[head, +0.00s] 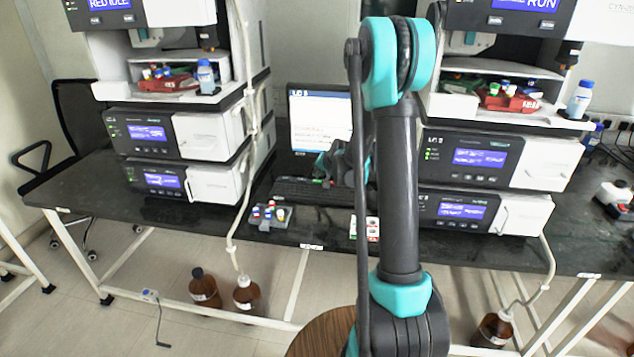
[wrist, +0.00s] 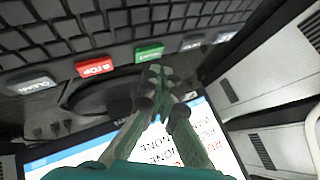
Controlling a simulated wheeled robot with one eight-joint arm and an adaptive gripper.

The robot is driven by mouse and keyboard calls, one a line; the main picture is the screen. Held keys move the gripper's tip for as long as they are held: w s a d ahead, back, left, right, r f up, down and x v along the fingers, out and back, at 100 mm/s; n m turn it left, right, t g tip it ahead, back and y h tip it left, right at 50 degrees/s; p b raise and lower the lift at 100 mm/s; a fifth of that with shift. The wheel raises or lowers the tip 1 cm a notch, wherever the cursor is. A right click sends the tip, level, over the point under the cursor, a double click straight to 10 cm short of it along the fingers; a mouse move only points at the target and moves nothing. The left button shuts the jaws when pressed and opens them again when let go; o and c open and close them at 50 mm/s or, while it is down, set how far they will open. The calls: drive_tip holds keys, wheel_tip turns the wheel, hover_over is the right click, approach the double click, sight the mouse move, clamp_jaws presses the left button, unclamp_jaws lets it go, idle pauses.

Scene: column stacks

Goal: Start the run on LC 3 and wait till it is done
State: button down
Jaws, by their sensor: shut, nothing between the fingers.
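The monitor (head: 318,122) stands between the two stacks; its header starts with "LC", but I cannot read the digit surely. The keyboard (head: 300,191) lies in front of it. In the wrist view it has a green key (wrist: 149,52), a red key marked STOP (wrist: 94,67) and grey keys in one row. My gripper (wrist: 160,75) is shut and empty, its tips just beside the green key; I cannot tell if they touch it. In the head view my gripper (head: 335,165) is partly hidden by my arm.
The left stack (head: 150,135) and right stack (head: 470,155) flank the keyboard closely. A small vial rack (head: 268,216) and a white-and-red item (head: 372,229) lie at the bench's front. Brown bottles (head: 204,288) stand on the floor below.

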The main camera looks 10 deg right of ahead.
sight(318, 181)
drive_tip(key=shift+r, duration=2.5)
